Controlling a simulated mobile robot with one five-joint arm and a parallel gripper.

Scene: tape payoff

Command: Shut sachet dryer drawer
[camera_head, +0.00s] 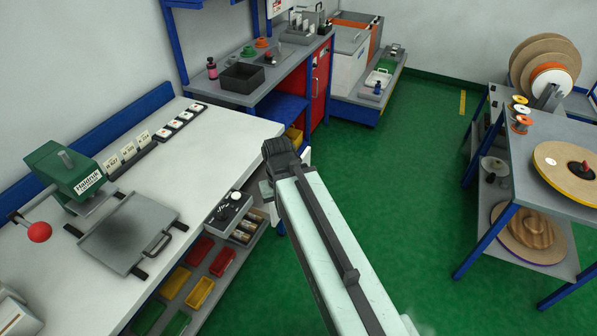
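A small grey unit (229,207) with dark and white knobs on top hangs at the right front edge of the white bench; it looks like the sachet dryer. A drawer (257,224) holding small brown and pale items stands out from under it, so it appears open. My pale green arm reaches up from the bottom of the view and ends in a dark joint just right of the drawer. My gripper is hidden behind the arm, so I cannot see its fingers or whether they touch the drawer.
The white bench (225,140) carries a green press (64,172) and a grey plate with a handle (128,232). Red, yellow and green bins (199,291) sit on a shelf below. Green floor (400,190) is clear right of my arm, up to a reel table (545,135).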

